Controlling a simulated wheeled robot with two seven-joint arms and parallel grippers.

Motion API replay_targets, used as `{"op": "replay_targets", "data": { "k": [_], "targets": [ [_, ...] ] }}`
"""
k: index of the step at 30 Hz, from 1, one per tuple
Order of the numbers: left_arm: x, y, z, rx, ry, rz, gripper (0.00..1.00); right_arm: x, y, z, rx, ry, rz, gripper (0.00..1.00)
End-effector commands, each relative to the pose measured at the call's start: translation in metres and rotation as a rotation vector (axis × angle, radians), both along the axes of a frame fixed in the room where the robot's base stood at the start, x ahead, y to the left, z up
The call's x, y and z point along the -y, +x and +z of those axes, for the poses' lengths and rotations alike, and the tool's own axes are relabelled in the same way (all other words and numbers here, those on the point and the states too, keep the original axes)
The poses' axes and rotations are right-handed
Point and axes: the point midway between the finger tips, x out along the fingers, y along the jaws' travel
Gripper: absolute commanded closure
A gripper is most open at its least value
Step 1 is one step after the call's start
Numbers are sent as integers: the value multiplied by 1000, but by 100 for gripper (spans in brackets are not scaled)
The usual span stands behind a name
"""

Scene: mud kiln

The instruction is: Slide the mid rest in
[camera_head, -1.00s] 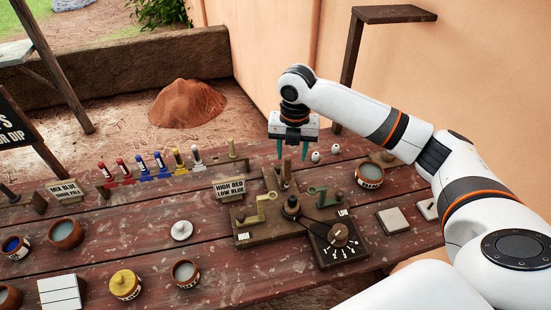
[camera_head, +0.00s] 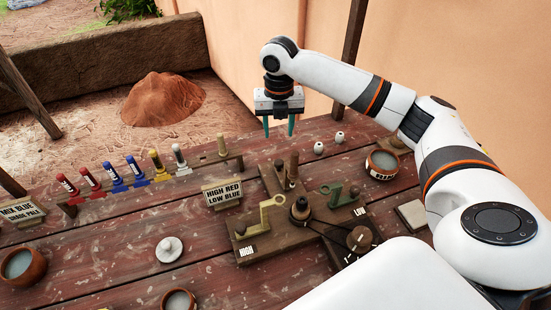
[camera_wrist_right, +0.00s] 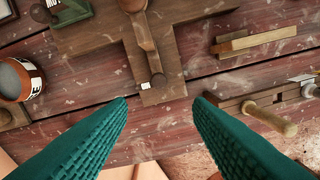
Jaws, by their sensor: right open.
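A cross-shaped wooden stand (camera_head: 283,245) lies on the table, with a central post (camera_head: 300,208). A brass-coloured bracket (camera_head: 268,212) is on its HIGH arm and a green bracket (camera_head: 337,194) on its LOW arm. My right gripper (camera_head: 279,126) is open and empty, pointing down above and behind that back arm. In the right wrist view, its green fingers (camera_wrist_right: 160,102) are apart, and the stand's back arm (camera_wrist_right: 160,70) ends just beyond them. My left gripper is not in view.
A sign (camera_head: 223,194) and a rack of coloured tubes (camera_head: 155,165) stand left of the stand. The rack's wooden end peg (camera_wrist_right: 272,119) is close by one finger. Small white pieces (camera_head: 319,148) and a bowl (camera_head: 381,165) are at the right. The wall (camera_head: 320,45) rises behind.

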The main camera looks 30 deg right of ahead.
Motion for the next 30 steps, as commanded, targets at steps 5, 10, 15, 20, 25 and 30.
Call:
{"op": "replay_targets", "data": {
  "k": [5,10,15,20,25,30],
  "targets": [
    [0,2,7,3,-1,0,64,0,-1,-25,-6,0,0,54],
    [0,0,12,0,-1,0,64,0,-2,-61,-6,0,0,54],
    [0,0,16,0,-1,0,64,0,-2,-90,-4,0,0,54],
    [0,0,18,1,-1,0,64,0,-1,-108,-2,-1,0,54],
    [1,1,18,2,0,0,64,0,-1,-114,0,-1,1,54],
    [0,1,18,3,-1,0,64,0,-1,-114,0,-1,1,54]
  ]
}}
